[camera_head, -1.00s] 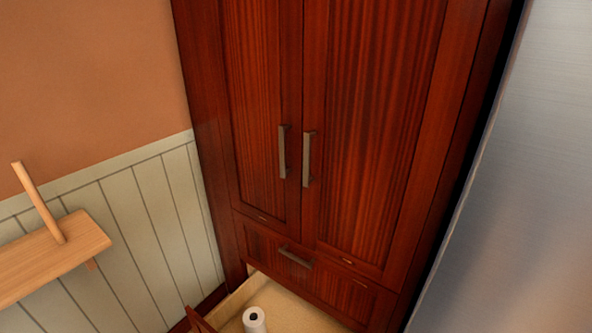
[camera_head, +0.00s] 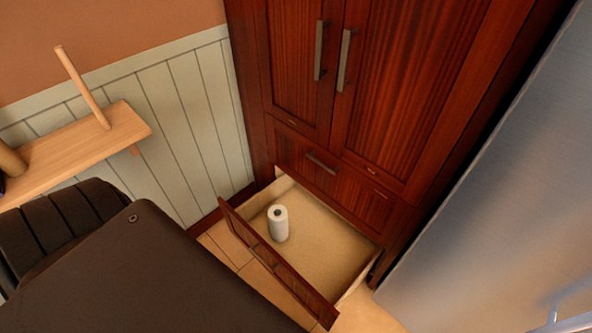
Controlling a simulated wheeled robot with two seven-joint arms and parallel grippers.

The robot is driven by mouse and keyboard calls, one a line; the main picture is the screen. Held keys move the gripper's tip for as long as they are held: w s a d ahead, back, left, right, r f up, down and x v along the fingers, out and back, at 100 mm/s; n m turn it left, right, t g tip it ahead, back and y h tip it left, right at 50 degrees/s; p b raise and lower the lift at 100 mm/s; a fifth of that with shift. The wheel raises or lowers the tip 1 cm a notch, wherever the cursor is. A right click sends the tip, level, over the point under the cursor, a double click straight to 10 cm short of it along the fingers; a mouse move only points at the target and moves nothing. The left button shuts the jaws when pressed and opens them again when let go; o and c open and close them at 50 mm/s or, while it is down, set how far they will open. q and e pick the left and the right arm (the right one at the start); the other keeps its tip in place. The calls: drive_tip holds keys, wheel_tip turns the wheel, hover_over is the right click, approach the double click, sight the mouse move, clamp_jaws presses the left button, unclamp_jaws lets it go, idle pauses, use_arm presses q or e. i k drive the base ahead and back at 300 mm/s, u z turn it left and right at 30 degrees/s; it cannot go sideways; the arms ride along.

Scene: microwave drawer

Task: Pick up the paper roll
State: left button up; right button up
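A white paper roll (camera_head: 278,224) stands upright in the open bottom drawer (camera_head: 325,262) of a dark red wooden cabinet. It stands in the left part of the drawer, close behind the drawer front. The drawer's floor around it looks bare. Neither of my grippers shows in the head view, so nothing of mine is seen near the roll.
The cabinet (camera_head: 345,90) has a closed drawer above the open one. A large grey metal surface (camera_head: 500,180) stands at the right. A dark table-like surface (camera_head: 130,270) fills the lower left. A wooden shelf (camera_head: 75,150) with a peg is on the wall.

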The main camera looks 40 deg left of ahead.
sight(278, 215)
drive_tip(key=z, duration=0.1)
drive_tip(key=k, duration=0.35)
drive_tip(key=u, duration=1.35)
